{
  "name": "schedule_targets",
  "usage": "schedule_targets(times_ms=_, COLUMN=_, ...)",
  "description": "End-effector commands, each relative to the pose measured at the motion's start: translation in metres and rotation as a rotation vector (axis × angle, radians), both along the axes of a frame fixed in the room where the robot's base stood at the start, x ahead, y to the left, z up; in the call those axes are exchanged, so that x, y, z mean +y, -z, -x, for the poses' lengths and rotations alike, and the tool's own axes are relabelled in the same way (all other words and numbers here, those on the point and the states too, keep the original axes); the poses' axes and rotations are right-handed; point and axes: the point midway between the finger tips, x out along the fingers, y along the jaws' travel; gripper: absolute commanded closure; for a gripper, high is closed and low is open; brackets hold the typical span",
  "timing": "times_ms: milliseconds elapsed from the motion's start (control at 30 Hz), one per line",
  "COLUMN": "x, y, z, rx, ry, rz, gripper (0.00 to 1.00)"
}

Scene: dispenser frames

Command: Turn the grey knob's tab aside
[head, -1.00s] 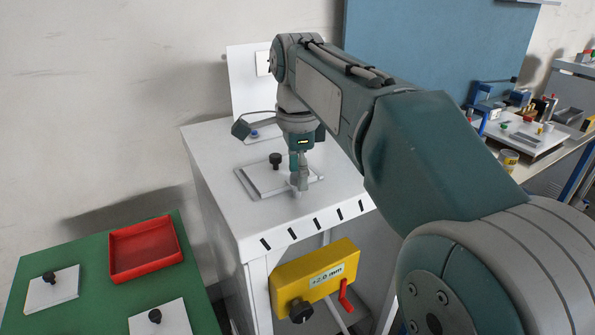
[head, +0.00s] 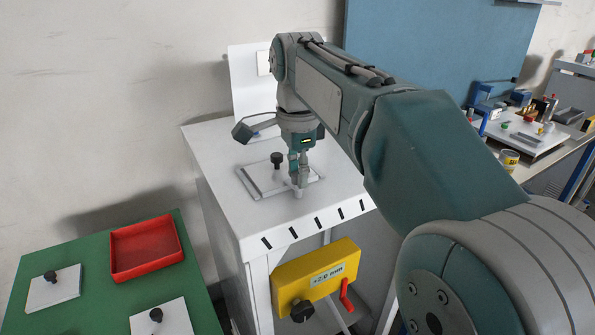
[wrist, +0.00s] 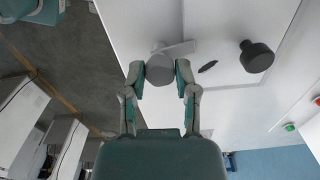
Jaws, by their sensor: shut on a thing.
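The grey knob (wrist: 159,70) stands on the white cabinet top at the edge of a white plate (wrist: 225,20). Its flat grey tab (wrist: 180,48) points right and slightly up in the wrist view, reaching over the plate's edge. My gripper (wrist: 160,72) is shut on the grey knob, one fingertip on each side. In the head view my gripper (head: 298,183) points straight down at the plate's front edge, and only a little of the grey knob (head: 298,194) shows below the fingers.
A black knob (head: 277,160) stands on the white plate, beside my gripper. A yellow box (head: 315,280) with a black knob and red lever hangs on the cabinet's front. A green table (head: 95,290) with a red tray (head: 145,248) is at the left.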

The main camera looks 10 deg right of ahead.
Motion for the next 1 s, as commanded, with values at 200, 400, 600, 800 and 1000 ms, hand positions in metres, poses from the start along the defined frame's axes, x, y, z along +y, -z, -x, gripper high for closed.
schedule_targets(times_ms=200, x=0.0004, y=0.001, z=-0.001, rx=-0.001, ry=-0.193, rz=-0.002, gripper=1.0)
schedule_targets(times_ms=400, x=0.0004, y=0.001, z=-0.001, rx=-0.001, ry=-0.383, rz=-0.002, gripper=1.0)
schedule_targets(times_ms=600, x=0.0004, y=0.001, z=-0.0011, rx=-0.001, ry=-0.573, rz=-0.001, gripper=1.0)
schedule_targets(times_ms=800, x=0.0004, y=0.001, z=-0.0012, rx=-0.002, ry=-0.763, rz=-0.001, gripper=1.0)
schedule_targets(times_ms=1000, x=0.0004, y=0.001, z=-0.0013, rx=-0.002, ry=-0.952, rz=0.0, gripper=1.0)
